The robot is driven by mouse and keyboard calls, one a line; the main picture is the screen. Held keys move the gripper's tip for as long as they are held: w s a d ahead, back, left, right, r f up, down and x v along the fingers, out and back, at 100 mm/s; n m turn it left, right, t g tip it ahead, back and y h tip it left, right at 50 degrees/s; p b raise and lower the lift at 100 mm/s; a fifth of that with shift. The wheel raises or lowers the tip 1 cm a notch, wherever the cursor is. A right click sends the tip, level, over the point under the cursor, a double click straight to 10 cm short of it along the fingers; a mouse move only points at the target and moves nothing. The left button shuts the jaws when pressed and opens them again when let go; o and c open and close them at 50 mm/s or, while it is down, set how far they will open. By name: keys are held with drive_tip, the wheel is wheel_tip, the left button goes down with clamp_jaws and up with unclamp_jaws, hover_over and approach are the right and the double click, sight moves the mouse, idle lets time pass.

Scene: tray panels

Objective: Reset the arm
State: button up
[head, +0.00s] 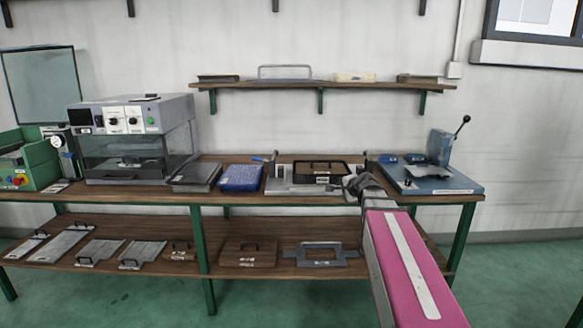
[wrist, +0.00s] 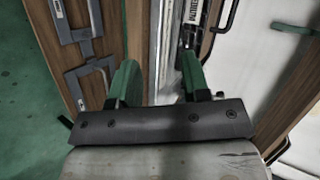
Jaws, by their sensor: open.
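My arm, pink with a white stripe, reaches from the lower right of the head view to the front of the workbench (head: 240,190). In the wrist view my gripper (wrist: 158,80) shows two green fingers spread apart. Nothing is held between them. A metal edge and a labelled dark-framed panel show beyond the fingers. Whether the fingers touch anything is unclear.
A grey machine with a clear chamber (head: 130,125) stands at left. A blue tray (head: 241,178) and dark tray (head: 195,176) lie mid-bench. A blue lever press (head: 430,178) stands right of my gripper. Panels lie on the lower shelf (head: 220,275). A wall shelf (head: 320,86) hangs above.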

drive_tip(key=s+f+n+g+h, duration=0.2)
drive_tip(key=s+f+n+g, duration=0.3)
drive_tip(key=s+f, duration=0.7)
drive_tip(key=s+a+f+n+g+h, duration=0.1)
drive_tip(key=s+f+n+g, duration=0.5)
drive_tip(key=s+f, duration=0.7)
drive_tip(key=shift+a+f+n+h, duration=0.15)
drive_tip(key=shift+f+n+h, duration=0.35)
drive_tip(key=shift+n+h, duration=0.4)
